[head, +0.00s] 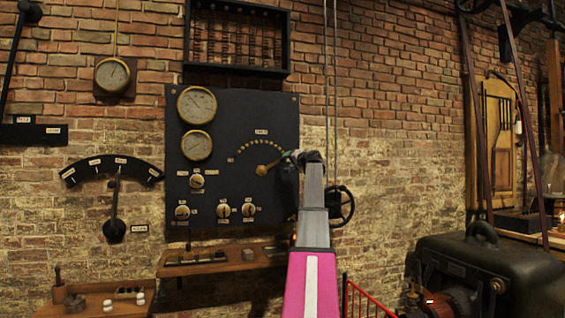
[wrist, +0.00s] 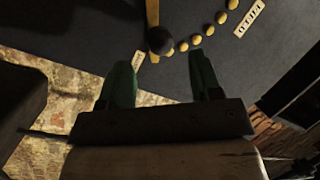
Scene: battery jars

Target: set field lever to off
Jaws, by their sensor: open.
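A brass lever (head: 268,168) is mounted on the dark panel (head: 235,110), below an arc of brass studs (head: 250,146). I take it for the field lever; its labels are too small to read. Its arm points right and slightly up, to the right end of the arc. In the wrist view its black knob (wrist: 161,40) is by a small label (wrist: 138,60) at the end of the studs. My gripper (wrist: 161,60) is open, its two green fingers on either side of and just short of the knob. In the head view my gripper (head: 294,160) hides the knob end.
Several dials and small knobs (head: 223,210) sit on the panel. A second lever (head: 115,205) with a labelled arc is at left. A handwheel (head: 342,205) is right of my arm. A wooden shelf (head: 210,262) is below, a dark machine (head: 490,265) at lower right.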

